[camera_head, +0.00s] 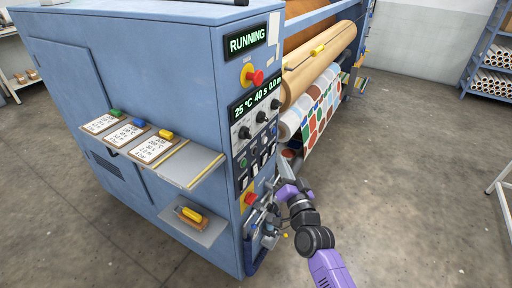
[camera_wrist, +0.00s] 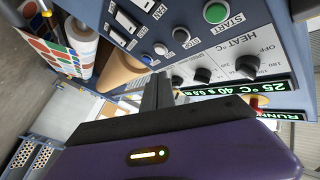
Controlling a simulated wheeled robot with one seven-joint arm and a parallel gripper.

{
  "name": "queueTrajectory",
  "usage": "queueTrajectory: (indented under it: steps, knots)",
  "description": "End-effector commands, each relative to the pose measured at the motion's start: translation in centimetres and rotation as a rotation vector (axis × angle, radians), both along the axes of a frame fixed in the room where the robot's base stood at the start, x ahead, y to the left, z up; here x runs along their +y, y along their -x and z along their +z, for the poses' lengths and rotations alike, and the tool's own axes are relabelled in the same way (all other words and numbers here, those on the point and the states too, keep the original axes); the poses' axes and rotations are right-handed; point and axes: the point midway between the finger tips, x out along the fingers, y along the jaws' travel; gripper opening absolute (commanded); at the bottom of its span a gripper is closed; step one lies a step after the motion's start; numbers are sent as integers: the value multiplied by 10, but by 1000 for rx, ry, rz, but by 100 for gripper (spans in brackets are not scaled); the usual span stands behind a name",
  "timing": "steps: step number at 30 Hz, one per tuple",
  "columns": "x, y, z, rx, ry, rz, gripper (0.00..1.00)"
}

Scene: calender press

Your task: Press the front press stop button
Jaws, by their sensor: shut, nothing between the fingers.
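The blue press cabinet's front panel carries an upper red mushroom button (camera_head: 255,77) on a yellow plate, under the green RUNNING display (camera_head: 247,40). A second red button (camera_head: 250,198) on yellow sits low on the panel. In the wrist view the upper red button (camera_wrist: 257,104) is partly cut off by my gripper body. My gripper (camera_wrist: 158,82) is shut and empty, with its dark fingers pointing toward the panel. A small black button labelled STOP (camera_wrist: 180,35) and a green START button (camera_wrist: 215,12) show there. In the head view my gripper (camera_head: 264,206) is close to the lower panel; contact cannot be told.
Side shelves (camera_head: 188,163) with label cards and a lower shelf (camera_head: 193,226) holding a yellow-handled tool jut from the cabinet's left side. The brown roller (camera_head: 320,65) and patterned fabric (camera_head: 312,108) lie right of the panel. Floor at right is open.

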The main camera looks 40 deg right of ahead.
Motion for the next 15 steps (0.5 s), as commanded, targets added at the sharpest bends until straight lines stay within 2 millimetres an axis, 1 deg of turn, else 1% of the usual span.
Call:
queueTrajectory:
  steps: [1, 6, 10, 15]
  knots:
    - [3, -8, 4, -1, -2, 2, 0]
    - [10, -28, 4, 0, -1, 1, 0]
    - [14, -40, 2, -1, -2, 0, 0]
    - [18, -50, 1, 0, 0, -1, 0]
